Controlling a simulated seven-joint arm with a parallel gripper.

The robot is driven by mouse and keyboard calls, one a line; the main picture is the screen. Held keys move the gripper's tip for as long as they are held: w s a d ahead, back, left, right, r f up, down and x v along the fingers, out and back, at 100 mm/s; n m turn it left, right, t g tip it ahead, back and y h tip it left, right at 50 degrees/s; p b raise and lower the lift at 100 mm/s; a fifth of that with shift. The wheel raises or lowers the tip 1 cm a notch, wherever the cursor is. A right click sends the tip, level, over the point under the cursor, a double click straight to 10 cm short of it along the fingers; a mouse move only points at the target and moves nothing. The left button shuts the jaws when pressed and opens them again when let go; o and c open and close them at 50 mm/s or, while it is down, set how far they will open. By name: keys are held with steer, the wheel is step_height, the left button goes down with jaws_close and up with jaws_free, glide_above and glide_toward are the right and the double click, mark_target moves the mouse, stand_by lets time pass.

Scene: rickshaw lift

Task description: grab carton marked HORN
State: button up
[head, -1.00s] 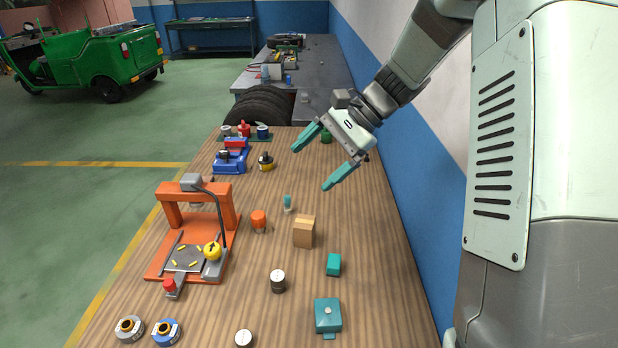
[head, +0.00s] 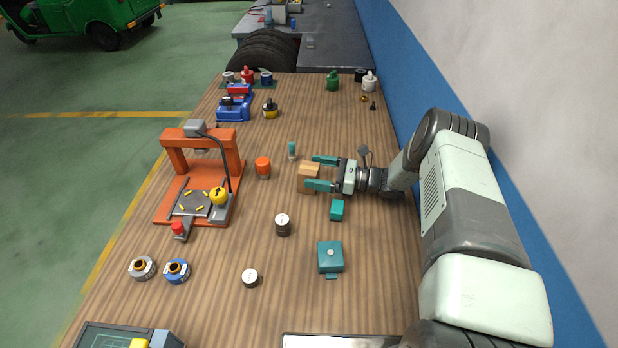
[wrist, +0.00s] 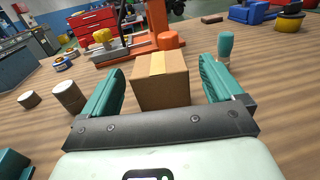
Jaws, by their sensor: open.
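A small brown cardboard carton (head: 308,180) with a lighter tape strip on top stands upright on the wooden table. No HORN marking is readable on the faces in view. My gripper (head: 318,173) is low over the table, coming from the right, with its teal fingers open on either side of the carton. In the wrist view the carton (wrist: 160,82) sits between the two open fingers (wrist: 163,88), with a gap on both sides. I cannot tell whether a finger touches it.
A teal block (head: 337,210) is close below my gripper. An orange press (head: 200,180) stands at left, a teal box (head: 330,256) nearer.

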mark_target(300, 168)
steer(key=shift+w+a, duration=0.2)
steer(key=shift+a, duration=0.95)
steer(key=shift+w+a, duration=0.15)
steer(key=shift+a, duration=0.95)
steer(key=c, duration=1.3)
